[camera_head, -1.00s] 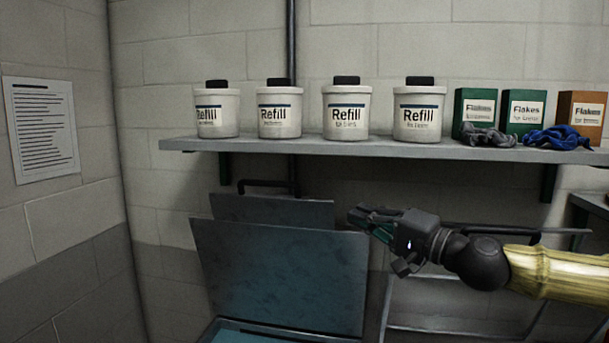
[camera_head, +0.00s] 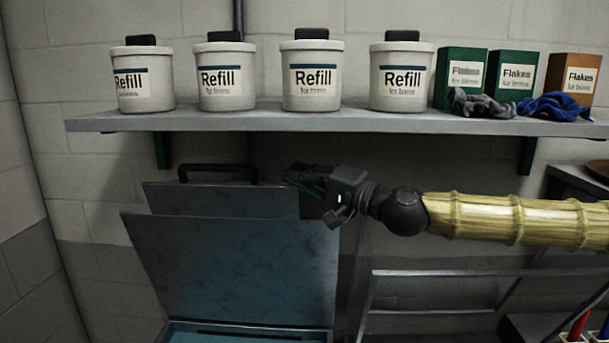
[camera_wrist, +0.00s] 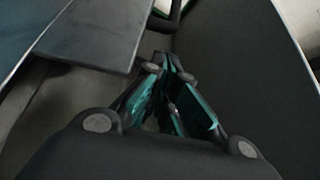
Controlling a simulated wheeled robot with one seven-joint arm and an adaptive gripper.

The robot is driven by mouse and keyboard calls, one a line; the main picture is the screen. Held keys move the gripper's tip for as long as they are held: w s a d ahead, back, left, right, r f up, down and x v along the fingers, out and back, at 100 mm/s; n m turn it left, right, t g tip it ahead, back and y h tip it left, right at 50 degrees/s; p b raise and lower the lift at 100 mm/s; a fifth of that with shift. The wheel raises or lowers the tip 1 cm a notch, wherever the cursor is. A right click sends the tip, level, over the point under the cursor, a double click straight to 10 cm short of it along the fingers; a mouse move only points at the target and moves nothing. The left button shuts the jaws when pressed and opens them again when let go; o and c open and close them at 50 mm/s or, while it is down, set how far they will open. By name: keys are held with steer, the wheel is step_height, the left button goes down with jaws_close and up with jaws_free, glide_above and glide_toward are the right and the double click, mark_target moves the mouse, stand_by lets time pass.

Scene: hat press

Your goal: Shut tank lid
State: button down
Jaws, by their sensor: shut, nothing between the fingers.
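The tank lid (camera_head: 235,265) is a blue-grey panel that stands raised and tilted back above the tank opening (camera_head: 235,331). A second grey panel (camera_head: 215,197) shows behind its top edge, with a dark bar handle (camera_head: 218,168) above it. My gripper (camera_head: 290,177) is shut and empty at the upper right corner of these panels, pointing left. In the wrist view its closed fingers (camera_wrist: 170,72) lie to the right of a grey panel edge (camera_wrist: 95,38), with a dark bar above their tips. I cannot tell whether they touch a panel.
A wall shelf (camera_head: 300,121) runs just above my gripper, with several white Refill tubs (camera_head: 313,77), Flakes boxes (camera_head: 514,77) and cloths on it. A metal frame (camera_head: 440,272) stands to the right of the tank. Red and blue objects show at the lower right.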

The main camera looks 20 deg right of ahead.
mark_target(279, 198)
steer(key=shift+p+x, duration=0.75)
steer(key=shift+x, duration=2.8)
steer(key=shift+s+a, duration=0.1)
